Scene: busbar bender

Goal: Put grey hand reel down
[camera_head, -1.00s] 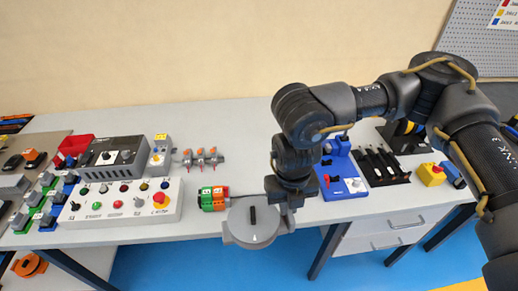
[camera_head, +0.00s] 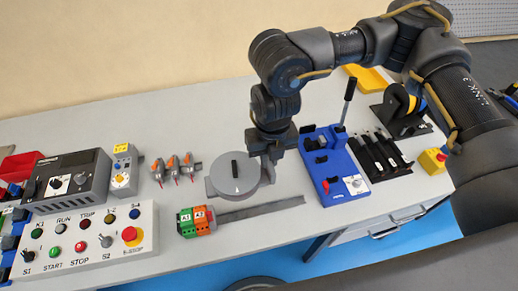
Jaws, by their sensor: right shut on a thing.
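The grey hand reel (camera_head: 235,177) is a round grey disc with a black handle bar on its top face. It is over the middle of the grey table (camera_head: 120,120), roughly level. My right gripper (camera_head: 268,172) points down at the reel's right edge and is shut on it. The fingertips are partly hidden by the wrist. I cannot tell whether the reel touches the table top. My left gripper is not in view.
Green and orange terminal blocks (camera_head: 196,221) and a long grey bar (camera_head: 262,209) lie in front of the reel. Orange-grey connectors (camera_head: 174,167) are left of it. A blue bender (camera_head: 333,166) stands right. The table behind the reel is clear.

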